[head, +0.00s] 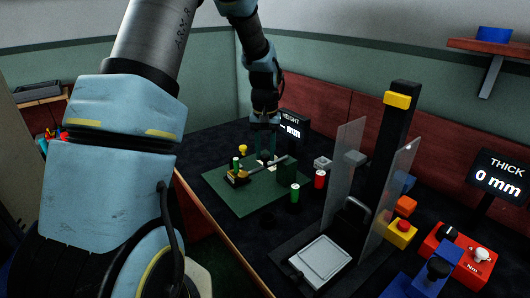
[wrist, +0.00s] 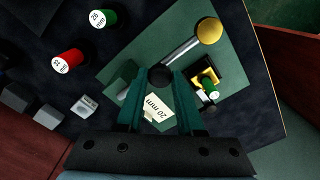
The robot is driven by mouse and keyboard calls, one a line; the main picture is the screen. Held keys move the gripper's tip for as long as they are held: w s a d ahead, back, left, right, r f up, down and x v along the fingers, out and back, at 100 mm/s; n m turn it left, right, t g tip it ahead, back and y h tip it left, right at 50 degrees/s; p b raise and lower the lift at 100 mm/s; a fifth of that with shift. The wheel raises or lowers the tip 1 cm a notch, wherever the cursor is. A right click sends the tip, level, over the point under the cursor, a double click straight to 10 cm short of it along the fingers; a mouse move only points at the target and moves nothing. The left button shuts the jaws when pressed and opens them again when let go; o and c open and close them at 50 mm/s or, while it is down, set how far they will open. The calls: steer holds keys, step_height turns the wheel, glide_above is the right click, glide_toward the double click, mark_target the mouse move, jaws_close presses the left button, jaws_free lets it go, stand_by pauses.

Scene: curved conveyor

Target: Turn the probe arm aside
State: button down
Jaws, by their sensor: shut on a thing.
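The probe arm (wrist: 181,52) is a pale rod above a green plate (head: 217,187). In the wrist view it runs from a dark round knob (wrist: 160,76) to a yellow ball (wrist: 209,31). My gripper (wrist: 161,78) has its dark green fingers closed around the knob, one on each side. In the head view my gripper (head: 266,152) reaches down over the plate from behind the rod (head: 266,168); the fingertip contact is hard to make out there. A small green cylinder (wrist: 209,85) stands beside the arm, by a yellow part. A white "20 mm" label (wrist: 157,111) shows between the fingers.
A green can (head: 295,193) and a red can (head: 320,179) stand right of the plate. A clear-walled press with a black column (head: 398,125) is further right. The "HEIGHT" display (head: 292,125) stands behind my gripper.

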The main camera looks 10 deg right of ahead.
mark_target(266, 156)
steer(key=c, duration=0.5)
jaws_free()
steer(key=shift+c, duration=0.2)
step_height(266, 156, up, 11)
steer(key=b, duration=0.2)
steer(key=shift+f, duration=0.1)
steer(key=s+a+f+n, duration=0.1)
steer(key=s+a+f, duration=0.2)
steer(key=s+a, duration=0.4)
steer(key=s+a+f+n+t, duration=0.1)
steer(key=s+a+f, duration=0.2)
steer(key=s+a, duration=0.5)
steer(key=a, duration=0.6)
steer(key=shift+s+f+n+t, duration=0.15)
steer(key=shift+n+t, duration=0.15)
